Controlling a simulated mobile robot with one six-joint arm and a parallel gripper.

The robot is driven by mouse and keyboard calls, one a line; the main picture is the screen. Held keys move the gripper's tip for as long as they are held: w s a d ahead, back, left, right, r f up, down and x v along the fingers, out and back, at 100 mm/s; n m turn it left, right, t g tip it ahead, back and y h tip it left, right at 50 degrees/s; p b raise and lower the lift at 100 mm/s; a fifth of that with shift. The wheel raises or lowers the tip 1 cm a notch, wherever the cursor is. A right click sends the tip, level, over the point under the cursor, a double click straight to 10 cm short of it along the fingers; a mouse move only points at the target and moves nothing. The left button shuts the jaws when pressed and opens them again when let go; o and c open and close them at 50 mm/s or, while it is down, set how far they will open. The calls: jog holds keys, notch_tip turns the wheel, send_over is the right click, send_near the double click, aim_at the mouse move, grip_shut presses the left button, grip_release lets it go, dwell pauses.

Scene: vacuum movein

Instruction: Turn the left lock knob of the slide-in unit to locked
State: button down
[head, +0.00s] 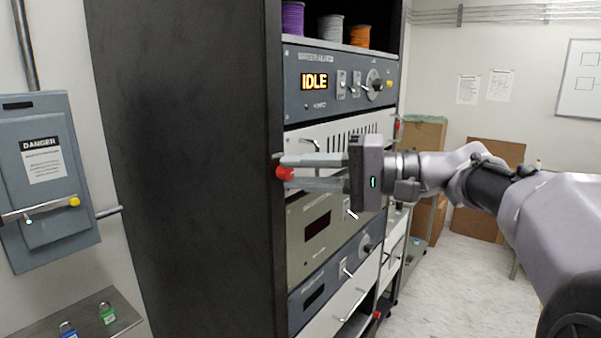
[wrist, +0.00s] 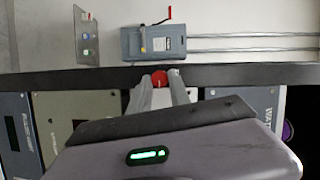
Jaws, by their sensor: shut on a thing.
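The slide-in unit (head: 340,127) is a pale panel with a row of dark vent slots and a handle, set in the dark rack below the unit whose display reads IDLE. The red left lock knob (head: 284,173) is at its left edge, beside the rack's side panel. My gripper (head: 283,165) reaches in from the right and is shut on the knob. In the wrist view the red knob (wrist: 159,78) sits between the two fingertips. The knob's turn angle and any lock marking cannot be made out.
The upper unit (head: 308,82) has switches and a dial. Another unit with a dark red display (head: 318,226) sits below. Spools (head: 330,28) stand on top. A grey DANGER box (head: 48,165) hangs on the left wall. The rack's dark side panel (head: 190,150) stands close left of my fingers.

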jog(key=shift+r, duration=0.1)
jog(key=c, duration=1.2)
grip_release()
jog(key=v, duration=1.7)
jog(key=shift+d, duration=0.2)
jog(key=s+a+f+m+g+h+b, duration=0.1)
jog(key=s+a+f+h+b, duration=0.2)
jog(key=f, duration=0.4)
jog(key=s+a+f+m+g+h+b, duration=0.1)
jog(key=s+a+f+h+b, duration=0.1)
jog(key=a+f, duration=0.4)
jog(key=s+f+t+h+b, duration=0.1)
jog(key=s+f+h+b, duration=0.1)
jog(key=f, duration=0.7)
jog(key=s+d+f+t+h+b, duration=0.1)
jog(key=s+f+h+b, duration=0.2)
jog(key=s+f, duration=0.4)
jog(key=s+f+m+t+h+b, duration=0.1)
jog(key=s+f+h+b, duration=0.2)
jog(key=f, duration=0.9)
jog(key=shift+s+d+f+h, duration=0.2)
jog(key=shift+s+d+h, duration=0.15)
jog(key=shift+s+h, duration=0.65)
